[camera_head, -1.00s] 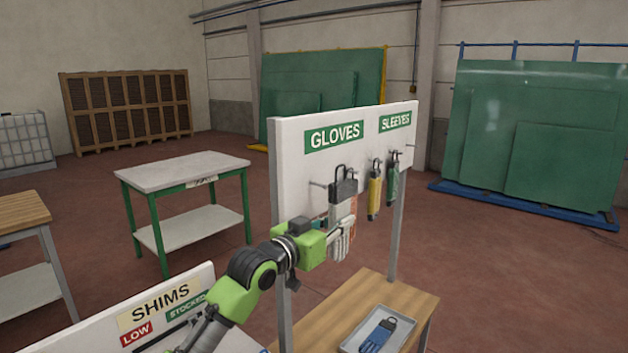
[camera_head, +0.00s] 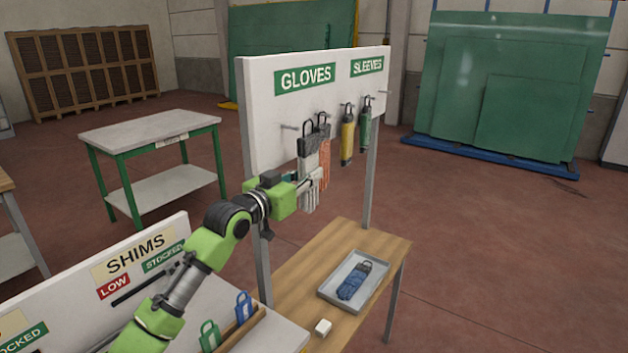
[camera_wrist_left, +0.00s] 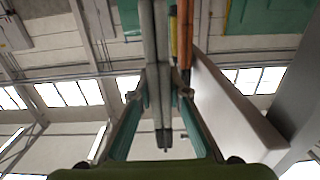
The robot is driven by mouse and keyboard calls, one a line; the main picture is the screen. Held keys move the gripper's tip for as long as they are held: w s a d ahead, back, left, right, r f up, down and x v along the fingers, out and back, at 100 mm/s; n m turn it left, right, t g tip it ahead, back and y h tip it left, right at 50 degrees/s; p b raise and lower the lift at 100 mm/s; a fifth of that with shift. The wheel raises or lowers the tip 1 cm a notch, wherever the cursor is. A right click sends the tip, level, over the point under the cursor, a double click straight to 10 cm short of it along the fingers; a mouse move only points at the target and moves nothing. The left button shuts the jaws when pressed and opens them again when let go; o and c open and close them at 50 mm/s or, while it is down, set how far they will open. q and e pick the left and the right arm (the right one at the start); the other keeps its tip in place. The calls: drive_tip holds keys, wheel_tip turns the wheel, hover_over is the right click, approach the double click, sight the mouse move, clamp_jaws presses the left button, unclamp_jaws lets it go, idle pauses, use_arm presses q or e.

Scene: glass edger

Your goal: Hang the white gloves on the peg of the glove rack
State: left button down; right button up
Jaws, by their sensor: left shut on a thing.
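The white gloves (camera_head: 309,168), with a dark grey cuff and a loop on top, hang upright in front of the glove rack (camera_head: 262,125). My left gripper (camera_head: 309,184) is shut on them below the cuff; the left wrist view shows the grey-white gloves (camera_wrist_left: 161,75) between its two teal fingers. A thin peg (camera_head: 289,127) under the GLOVES sign shows just left of the gloves' loop, at about its height. I cannot tell whether the peg enters the loop. My right gripper is not in view.
Orange gloves (camera_head: 325,160) hang close behind the white ones. A yellow sleeve (camera_head: 347,137) and a green sleeve (camera_head: 365,128) hang further right.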

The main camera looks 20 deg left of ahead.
use_arm(q)
drive_tip(key=shift+w+a+f+b, duration=0.15)
drive_tip(key=shift+w+a+b, duration=0.15)
drive_tip(key=shift+a+b, duration=0.4)
drive_tip(key=shift+w+a+f+b, duration=0.15)
drive_tip(key=shift+w+a+b, duration=0.1)
drive_tip(key=shift+a+b, duration=0.45)
drive_tip(key=shift+w+a+f+b, duration=0.15)
drive_tip(key=shift+w+a+b, duration=0.25)
drive_tip(key=shift+a, duration=0.55)
drive_tip(key=shift+s, duration=0.1)
drive_tip(key=shift+a+f, duration=0.1)
drive_tip(key=shift+f, duration=0.05)
drive_tip(key=shift+a+f, duration=0.1)
drive_tip(key=shift+a, duration=0.2)
drive_tip(key=c, duration=2)
unclamp_jaws()
drive_tip(key=shift+o, duration=0.8)
drive_tip(key=shift+d+r, duration=0.2)
drive_tip(key=shift+d, duration=0.1)
drive_tip(key=shift+f, duration=0.1)
